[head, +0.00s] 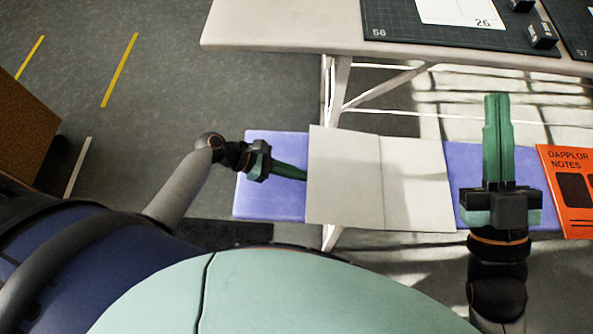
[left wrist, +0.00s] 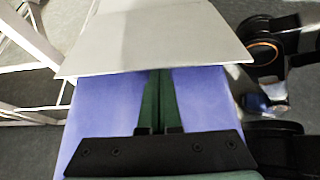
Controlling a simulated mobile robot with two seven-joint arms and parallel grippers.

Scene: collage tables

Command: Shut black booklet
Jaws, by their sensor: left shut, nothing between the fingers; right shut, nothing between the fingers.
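An open booklet (head: 345,185) lies spread with pale grey pages up and a fold down its middle; no black cover shows. It also fills the top of the left wrist view (left wrist: 155,45). My left gripper (head: 300,175) comes from the left, shut, with its green fingers low over the blue-violet surface (head: 270,205). Its fingertips go out of sight under the booklet's left edge, in the left wrist view (left wrist: 158,80) too. I cannot tell whether they touch it. My right gripper (head: 497,105) is shut and empty, right of the booklet, pointing away from me.
An orange booklet marked DAPPLOR NOTES (head: 570,185) lies at the right end of the blue-violet surface. A pale table (head: 285,25) stands beyond, with dark cutting mats (head: 400,30) and small dark blocks (head: 541,36).

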